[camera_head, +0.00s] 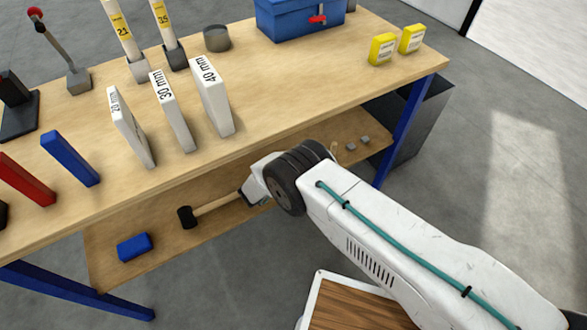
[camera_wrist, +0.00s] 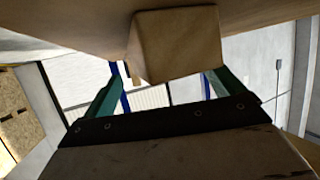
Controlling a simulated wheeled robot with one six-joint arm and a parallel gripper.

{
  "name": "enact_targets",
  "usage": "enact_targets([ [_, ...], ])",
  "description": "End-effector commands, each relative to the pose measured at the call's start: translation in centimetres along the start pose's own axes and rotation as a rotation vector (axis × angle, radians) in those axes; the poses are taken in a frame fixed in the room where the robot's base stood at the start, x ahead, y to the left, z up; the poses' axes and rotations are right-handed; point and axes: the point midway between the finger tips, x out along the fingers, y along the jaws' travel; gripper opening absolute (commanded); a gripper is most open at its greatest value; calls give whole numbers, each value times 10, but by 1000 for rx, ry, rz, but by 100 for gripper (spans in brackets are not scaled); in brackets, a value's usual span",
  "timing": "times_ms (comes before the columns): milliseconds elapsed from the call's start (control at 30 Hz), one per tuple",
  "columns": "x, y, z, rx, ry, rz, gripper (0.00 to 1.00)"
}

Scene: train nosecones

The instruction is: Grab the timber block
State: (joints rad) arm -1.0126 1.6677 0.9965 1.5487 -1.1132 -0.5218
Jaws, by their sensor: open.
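The timber block (camera_wrist: 177,45) is a tan, squared piece in the upper middle of the wrist view, against a tan wooden surface (camera_wrist: 75,28). My gripper (camera_wrist: 164,75) is open, with one teal finger on each side of the block in that view. I cannot tell whether the fingers touch it or how far they reach around it. In the head view my wrist is at the lower shelf (camera_head: 110,245), under the front of the tabletop. There I cannot make out the block, and my fingers are not clear.
A mallet (camera_head: 215,206) lies by my wrist, and a blue block (camera_head: 134,247) lies on the same shelf. The tabletop (camera_head: 300,85) overhangs it and carries white gauge blocks (camera_head: 213,97), a blue toolbox (camera_head: 295,18) and yellow boxes (camera_head: 383,49). A blue leg (camera_head: 402,118) stands at the right.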

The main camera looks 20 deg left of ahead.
Motion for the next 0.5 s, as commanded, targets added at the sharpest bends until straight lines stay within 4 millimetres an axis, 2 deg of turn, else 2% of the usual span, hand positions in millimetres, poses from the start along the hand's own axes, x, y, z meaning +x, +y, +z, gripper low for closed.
enact_targets([
  [100,11,-1,-1,2,1,-1,94],
  [367,12,-2,0,0,1,-3,94],
  [500,12,-2,0,0,1,-3,55],
])
